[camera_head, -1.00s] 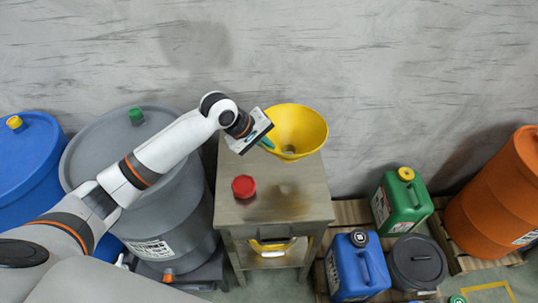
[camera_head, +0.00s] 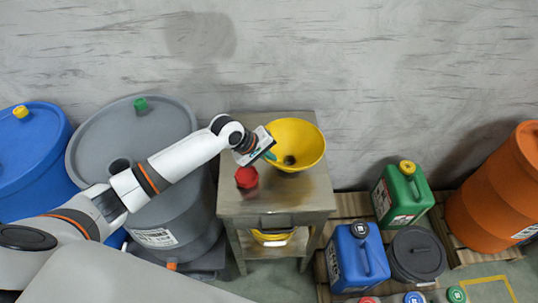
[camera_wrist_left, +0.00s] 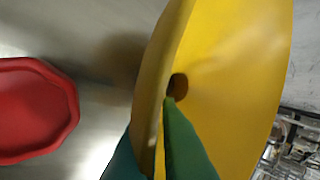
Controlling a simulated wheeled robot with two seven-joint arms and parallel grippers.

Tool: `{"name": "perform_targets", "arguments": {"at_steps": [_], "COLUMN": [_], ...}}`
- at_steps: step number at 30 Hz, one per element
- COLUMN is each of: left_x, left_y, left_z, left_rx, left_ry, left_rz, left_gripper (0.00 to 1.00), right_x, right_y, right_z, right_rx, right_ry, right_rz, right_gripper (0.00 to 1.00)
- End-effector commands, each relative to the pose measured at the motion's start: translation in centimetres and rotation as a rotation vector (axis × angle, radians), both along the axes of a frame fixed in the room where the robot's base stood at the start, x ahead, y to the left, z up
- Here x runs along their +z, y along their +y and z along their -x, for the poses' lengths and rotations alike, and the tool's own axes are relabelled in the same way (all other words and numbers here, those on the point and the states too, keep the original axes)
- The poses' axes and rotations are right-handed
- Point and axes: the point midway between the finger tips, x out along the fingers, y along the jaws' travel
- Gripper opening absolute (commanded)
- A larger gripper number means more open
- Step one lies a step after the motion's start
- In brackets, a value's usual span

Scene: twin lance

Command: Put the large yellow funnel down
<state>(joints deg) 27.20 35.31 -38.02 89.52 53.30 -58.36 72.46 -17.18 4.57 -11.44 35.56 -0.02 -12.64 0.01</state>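The large yellow funnel (camera_head: 306,133) is at the right half of the steel table's top (camera_head: 300,193), mouth up, with its dark hole visible. My left gripper (camera_head: 269,155) is at its left rim. In the left wrist view the teal fingers (camera_wrist_left: 155,135) lie on both sides of the rim of the funnel (camera_wrist_left: 235,70), one inside and one outside, closed on it. The funnel's underside is hidden, so I cannot tell whether it touches the table. My right gripper is not in view.
A red cap (camera_head: 247,177) is on the table, left of the funnel; it also shows in the left wrist view (camera_wrist_left: 35,108). A yellow object (camera_head: 272,240) sits below the top. A grey drum (camera_head: 165,222) stands left; green (camera_head: 410,195) and blue (camera_head: 358,262) canisters stand right.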

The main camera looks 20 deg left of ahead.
Motion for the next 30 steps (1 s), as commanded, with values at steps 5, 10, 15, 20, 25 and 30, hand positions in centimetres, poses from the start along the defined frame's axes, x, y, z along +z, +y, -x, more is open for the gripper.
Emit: {"name": "perform_targets", "arguments": {"at_steps": [5,10,15,20,25,30], "left_x": [0.0,0.0,0.6,2.8,5.8,8.4], "left_y": [0.0,0.0,0.3,1.4,2.9,4.1], "left_z": [0.0,0.0,0.2,1.3,2.8,4.1], "left_rx": [0.0,0.0,0.0,0.0,0.0,0.0], "left_ry": [0.001,0.001,0.0,-0.001,-0.001,0.0], "left_rz": [-0.001,-0.001,-0.002,-0.003,-0.003,-0.002], "left_gripper": [0.25,0.25,0.25,0.25,0.25,0.25], "right_x": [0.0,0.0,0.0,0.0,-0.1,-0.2], "right_y": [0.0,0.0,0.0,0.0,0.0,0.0], "right_z": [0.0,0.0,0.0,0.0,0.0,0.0], "right_rx": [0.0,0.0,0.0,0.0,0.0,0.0], "right_ry": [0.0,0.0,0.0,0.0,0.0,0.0], "right_rz": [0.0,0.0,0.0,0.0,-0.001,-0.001], "right_gripper": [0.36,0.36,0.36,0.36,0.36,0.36]}}
